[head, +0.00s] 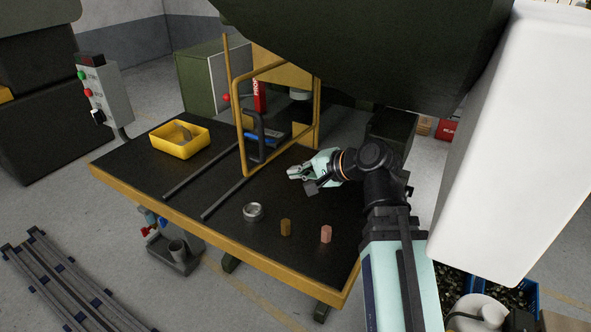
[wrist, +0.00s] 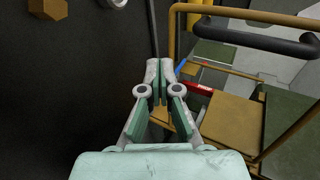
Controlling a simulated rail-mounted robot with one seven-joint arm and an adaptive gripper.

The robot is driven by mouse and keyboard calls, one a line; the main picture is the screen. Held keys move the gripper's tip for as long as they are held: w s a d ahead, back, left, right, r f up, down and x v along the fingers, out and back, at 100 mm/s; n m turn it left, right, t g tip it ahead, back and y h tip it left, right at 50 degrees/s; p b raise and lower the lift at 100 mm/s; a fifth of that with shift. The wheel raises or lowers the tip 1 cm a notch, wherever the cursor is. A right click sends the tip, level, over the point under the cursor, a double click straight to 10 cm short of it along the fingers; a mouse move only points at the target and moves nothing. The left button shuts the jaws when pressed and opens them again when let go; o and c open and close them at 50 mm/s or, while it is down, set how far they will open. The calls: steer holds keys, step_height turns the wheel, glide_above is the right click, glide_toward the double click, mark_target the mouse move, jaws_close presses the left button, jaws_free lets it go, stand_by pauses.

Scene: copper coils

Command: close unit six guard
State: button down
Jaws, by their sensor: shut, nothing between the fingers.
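The guard (head: 241,120) is a yellow tubular frame with a black handle (head: 258,140), standing across the black table at the machine. It looks swung out from the machine on two dark rails, though I cannot tell exactly how far. My gripper (head: 292,173) is to the right of the guard, low over the table, and its fingers are shut and empty. In the wrist view my gripper (wrist: 160,70) points toward the guard's yellow bar (wrist: 240,12). The black handle (wrist: 265,38) shows at upper right there, apart from the fingers.
On the table are a yellow bin (head: 180,146), a metal ring (head: 253,212), a brown block (head: 285,228) and a copper-coloured block (head: 326,234). Two dark rails (head: 205,172) lie across the left part. A control box (head: 103,90) stands at left.

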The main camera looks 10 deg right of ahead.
mark_target(256, 171)
steer(key=shift+w+a+r+p+x, duration=0.15)
steer(key=shift+r+p+x, duration=0.3)
steer(key=shift+x, duration=1.5)
steer(key=shift+w+a+r+p+x, duration=0.15)
steer(key=shift+p+x, duration=0.45)
steer(key=shift+x, duration=1.3)
steer(key=shift+a+r+p+x, duration=0.1)
steer(key=shift+r+p+x, duration=0.35)
steer(key=shift+x, duration=1.5)
steer(key=shift+f, duration=0.2)
